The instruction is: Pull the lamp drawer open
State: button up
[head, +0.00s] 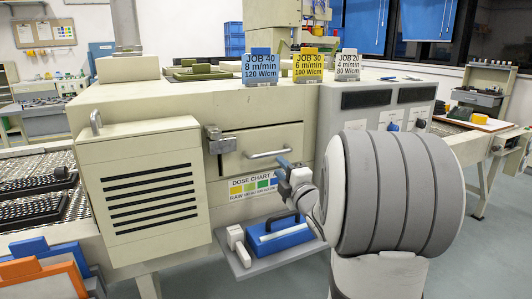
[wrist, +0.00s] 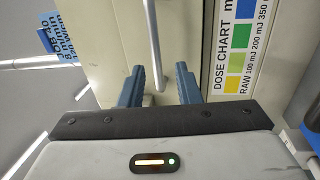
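The lamp drawer (head: 250,138) is a beige front panel in the machine, and it looks shut. Its metal bar handle (head: 268,154) runs across the lower part of the panel. In the wrist view the handle (wrist: 152,45) appears as an upright bar on the beige drawer front (wrist: 105,40). My gripper (head: 284,164) is at the right end of the handle in the head view. In the wrist view my gripper (wrist: 159,70) has its two blue fingers apart, one on each side of the bar's end. I cannot tell whether either finger touches it.
A grey latch (head: 218,139) sits at the drawer's left edge. A vented beige box (head: 150,195) juts out on the left. Below are a dose chart label (head: 256,187) and a grey shelf (head: 240,270) holding a blue case (head: 278,240). Job cards (head: 256,68) stand on top.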

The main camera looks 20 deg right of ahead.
aim_at(270, 154)
jog(key=w, duration=0.2)
jog(key=w+r, duration=0.1)
jog(key=w, duration=0.2)
jog(key=w+r, duration=0.1)
jog(key=w, duration=0.1)
jog(key=shift+w+a, duration=0.15)
jog(key=shift+w, duration=0.2)
jog(key=shift+c, duration=0.5)
grip_shut()
jog(key=shift+f, duration=0.1)
